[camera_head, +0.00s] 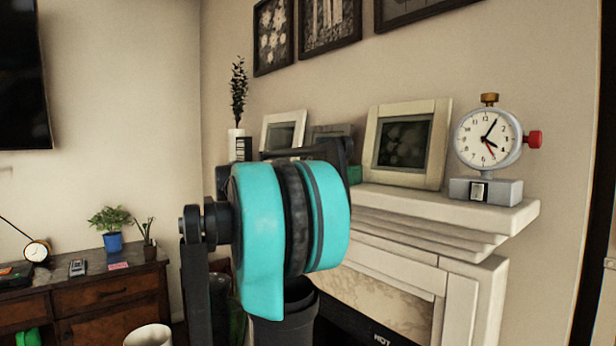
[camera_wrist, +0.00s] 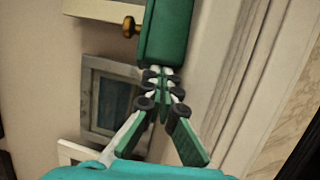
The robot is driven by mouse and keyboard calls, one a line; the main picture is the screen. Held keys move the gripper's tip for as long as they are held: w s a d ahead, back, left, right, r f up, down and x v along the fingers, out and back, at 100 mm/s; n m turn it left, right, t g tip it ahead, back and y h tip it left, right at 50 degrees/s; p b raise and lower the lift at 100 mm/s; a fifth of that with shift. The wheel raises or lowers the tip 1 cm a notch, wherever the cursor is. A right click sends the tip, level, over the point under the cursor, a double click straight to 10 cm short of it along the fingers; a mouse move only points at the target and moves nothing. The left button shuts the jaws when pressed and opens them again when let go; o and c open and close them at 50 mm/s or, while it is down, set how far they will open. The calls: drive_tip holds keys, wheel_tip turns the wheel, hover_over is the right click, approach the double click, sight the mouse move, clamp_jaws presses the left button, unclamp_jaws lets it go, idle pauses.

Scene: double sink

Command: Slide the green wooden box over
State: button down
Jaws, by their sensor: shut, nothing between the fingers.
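The green wooden box (camera_wrist: 166,32) is at the top middle of the wrist view, with a gold knob (camera_wrist: 130,27) showing at its left side. My gripper (camera_wrist: 163,74) is shut and empty, its fingertips at the near end of the box. I cannot tell whether they touch it. In the head view only a small piece of the green box (camera_head: 354,174) shows on the mantel. My teal arm hides the rest of it, and my fingertips are not clearly visible there.
The white mantel shelf (camera_head: 430,208) holds picture frames, including a cream one (camera_head: 410,143) right of the box. A stopwatch-like clock (camera_head: 488,140) stands at its right end. A vase with a plant (camera_head: 238,95) stands to the left. The wall is close behind.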

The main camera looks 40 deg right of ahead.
sight(366, 192)
drive_tip(key=s, duration=0.6)
drive_tip(key=s+d, duration=0.1)
drive_tip(key=s, duration=1.2)
drive_tip(key=shift+s+d, duration=0.2)
drive_tip(key=shift+d, duration=0.05)
drive_tip(key=shift+a, duration=0.15)
drive_tip(key=w+a, duration=0.2)
drive_tip(key=a, duration=0.9)
drive_tip(key=shift+a, duration=0.3)
